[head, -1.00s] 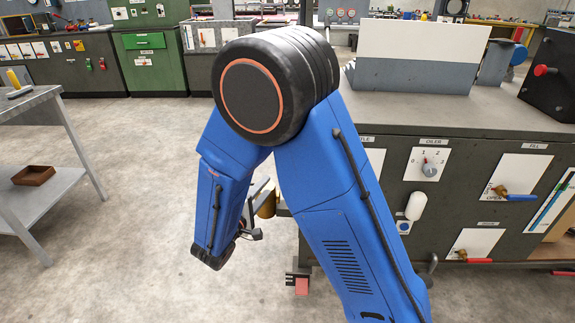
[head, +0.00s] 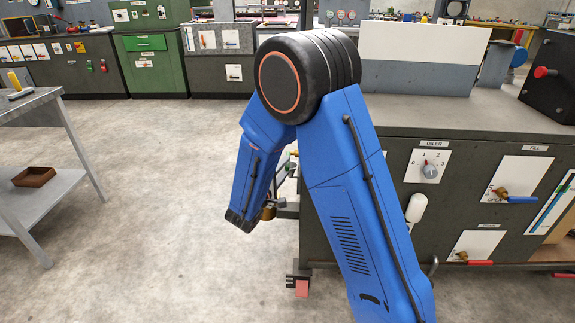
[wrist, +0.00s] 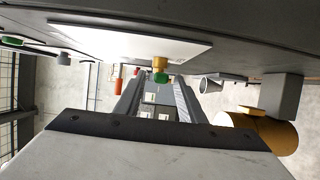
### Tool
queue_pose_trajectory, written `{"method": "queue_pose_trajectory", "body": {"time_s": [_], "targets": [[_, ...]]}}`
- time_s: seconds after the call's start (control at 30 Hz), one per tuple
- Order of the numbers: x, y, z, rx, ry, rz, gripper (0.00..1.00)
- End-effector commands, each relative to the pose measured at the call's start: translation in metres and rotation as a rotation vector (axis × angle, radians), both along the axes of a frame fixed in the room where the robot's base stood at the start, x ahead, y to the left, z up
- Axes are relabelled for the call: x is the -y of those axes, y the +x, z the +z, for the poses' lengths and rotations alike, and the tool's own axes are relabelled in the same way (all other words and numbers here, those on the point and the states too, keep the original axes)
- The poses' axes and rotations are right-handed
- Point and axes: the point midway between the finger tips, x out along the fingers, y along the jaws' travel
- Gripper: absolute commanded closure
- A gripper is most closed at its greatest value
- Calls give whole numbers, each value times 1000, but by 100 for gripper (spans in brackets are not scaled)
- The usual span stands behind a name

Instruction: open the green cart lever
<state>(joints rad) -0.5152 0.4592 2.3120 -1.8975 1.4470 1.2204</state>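The green lever (wrist: 160,76) shows end-on in the wrist view, on a brass valve stem (wrist: 159,62) that stands out from a white plate (wrist: 120,38) on the dark cart side. My gripper (wrist: 161,85) is open, its two dark fingers apart with a gap between them. The lever appears at the far end of this gap, between or just past the fingertips; I cannot tell whether they touch it. In the head view my blue arm hides most of the gripper and the lever.
The dark cart (head: 450,115) carries other valves, one with a blue lever (head: 522,199) and one with a red lever (head: 480,262). A yellow cylinder (wrist: 270,133) sits to the right in the wrist view. A grey table (head: 40,100) stands left; the floor between is clear.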

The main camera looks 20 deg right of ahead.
Motion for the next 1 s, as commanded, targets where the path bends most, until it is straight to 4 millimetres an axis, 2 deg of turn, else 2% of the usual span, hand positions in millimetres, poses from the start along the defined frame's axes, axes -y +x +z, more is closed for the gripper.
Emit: {"method": "queue_pose_trajectory", "body": {"time_s": [0.23,0.63,0.67,0.8,1.0], "targets": [[18,20,0,0,0,-2,64],[21,25,0,0,0,0,64],[21,25,0,0,0,0,69],[21,25,0,0,0,0,100],[21,24,0,-2,2,0,100]]}}
